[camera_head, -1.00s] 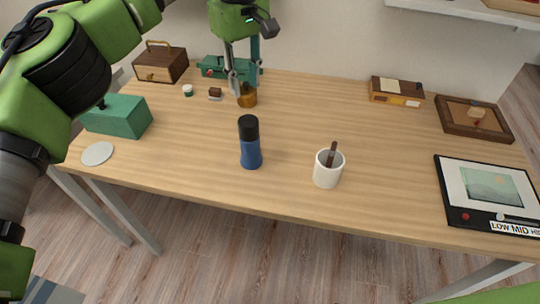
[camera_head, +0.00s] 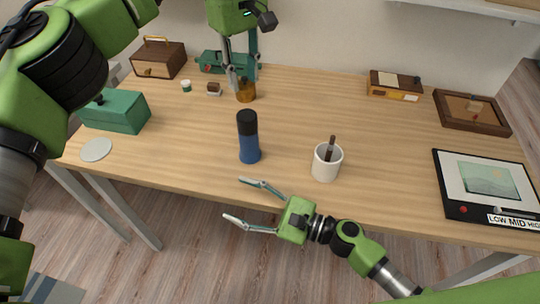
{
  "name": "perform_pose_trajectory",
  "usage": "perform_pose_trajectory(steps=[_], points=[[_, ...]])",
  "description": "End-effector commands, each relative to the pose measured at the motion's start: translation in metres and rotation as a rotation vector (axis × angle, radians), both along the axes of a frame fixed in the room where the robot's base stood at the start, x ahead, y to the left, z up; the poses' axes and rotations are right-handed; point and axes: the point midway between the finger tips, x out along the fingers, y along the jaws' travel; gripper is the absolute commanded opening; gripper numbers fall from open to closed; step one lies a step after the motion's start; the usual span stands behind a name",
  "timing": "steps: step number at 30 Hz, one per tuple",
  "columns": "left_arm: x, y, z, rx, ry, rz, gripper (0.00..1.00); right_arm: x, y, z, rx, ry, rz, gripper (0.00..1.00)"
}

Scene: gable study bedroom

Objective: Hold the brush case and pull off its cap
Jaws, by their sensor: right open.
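The brush case (camera_head: 249,149) is a blue cylinder standing upright on the desk, left of centre. Its black cap (camera_head: 247,122) is on its top. My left gripper (camera_head: 243,80) hangs at the back of the desk, behind the case, with its fingers apart. Its fingertips overlap a small amber jar in the picture; I cannot tell whether they touch it. My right gripper (camera_head: 234,199) is open and empty at the desk's front edge, nearer than the case and apart from it, its fingers pointing left.
A white cup (camera_head: 327,166) holding a dark stick stands right of the case. The amber jar (camera_head: 246,95) is behind the case. A green box (camera_head: 116,113) and a pale disc (camera_head: 96,150) are at left, a framed panel (camera_head: 447,198) at right. Wood around the case is clear.

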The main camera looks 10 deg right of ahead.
Motion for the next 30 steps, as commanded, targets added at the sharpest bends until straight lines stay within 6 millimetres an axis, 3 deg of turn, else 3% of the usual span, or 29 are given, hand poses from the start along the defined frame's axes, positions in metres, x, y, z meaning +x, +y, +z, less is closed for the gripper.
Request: perform_pose_trajectory(steps=[3,6,12,16,30], points=[[0.000,0.000,0.000,0.000,0.000,0.000,0.28,0.052,-0.026,0.020,0.128,0.142,-0.115,0.56],[0.000,0.000,0.000,0.000,0.000,0.000,0.28,0.084,-0.049,0.017,0.178,0.220,-0.205,0.56],[0.000,0.000,0.000,0.000,0.000,0.000,0.28,0.115,-0.074,0.010,0.223,0.289,-0.301,0.56],[0.000,0.000,0.000,0.000,0.000,0.000,0.28,0.126,-0.071,0.010,0.230,0.297,-0.315,0.56],[0.000,0.000,0.000,0.000,0.000,0.000,0.28,0.170,-0.029,0.009,0.227,0.296,-0.313,0.56]])
